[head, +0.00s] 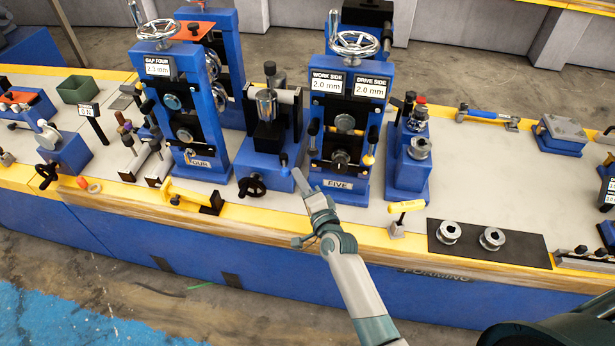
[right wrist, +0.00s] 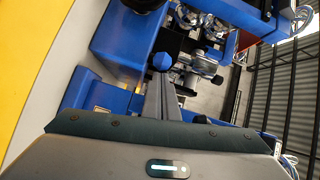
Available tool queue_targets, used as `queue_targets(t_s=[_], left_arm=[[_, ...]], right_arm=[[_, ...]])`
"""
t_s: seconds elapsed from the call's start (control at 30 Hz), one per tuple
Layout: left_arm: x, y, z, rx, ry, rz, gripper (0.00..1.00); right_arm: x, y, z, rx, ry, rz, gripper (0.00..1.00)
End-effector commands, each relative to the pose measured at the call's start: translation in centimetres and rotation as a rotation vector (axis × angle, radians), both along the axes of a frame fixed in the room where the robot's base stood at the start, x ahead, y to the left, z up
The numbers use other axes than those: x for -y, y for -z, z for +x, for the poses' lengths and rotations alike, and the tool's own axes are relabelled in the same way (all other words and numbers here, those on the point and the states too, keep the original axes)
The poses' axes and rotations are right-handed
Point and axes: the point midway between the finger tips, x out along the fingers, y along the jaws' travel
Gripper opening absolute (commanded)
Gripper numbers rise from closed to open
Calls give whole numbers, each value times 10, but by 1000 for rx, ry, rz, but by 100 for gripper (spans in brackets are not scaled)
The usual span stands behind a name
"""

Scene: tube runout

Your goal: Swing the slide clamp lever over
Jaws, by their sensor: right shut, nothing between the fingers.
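I take this to be the slide clamp lever. My right gripper (head: 298,174) is shut and empty, with its fingertips just beside the knob on its right. In the right wrist view the blue knob (right wrist: 162,62) shows just beyond the fingertips (right wrist: 158,80). I cannot tell whether they touch. My left gripper is not in view.
Stand FIVE (head: 341,186) rises close to the right of the gripper. A black handwheel (head: 251,186) is on the slide unit's front. The yellow bench edge in front is mostly clear.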

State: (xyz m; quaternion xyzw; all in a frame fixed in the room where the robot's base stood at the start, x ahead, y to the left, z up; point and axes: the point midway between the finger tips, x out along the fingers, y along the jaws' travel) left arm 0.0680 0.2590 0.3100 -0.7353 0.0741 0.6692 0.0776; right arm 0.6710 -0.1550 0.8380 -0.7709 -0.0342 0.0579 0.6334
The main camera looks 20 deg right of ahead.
Motion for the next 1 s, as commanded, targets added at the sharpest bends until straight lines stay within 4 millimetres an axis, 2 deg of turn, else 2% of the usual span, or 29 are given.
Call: queue_targets(t_s=[0.2,0.5,1.0], left_arm=[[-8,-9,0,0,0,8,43],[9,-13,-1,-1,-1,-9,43],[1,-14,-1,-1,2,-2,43]], right_arm=[[-20,-1,-3,-1,-4,3,0],[-40,-1,-2,-1,-5,3,0],[-49,-2,0,1,-8,5,0]])
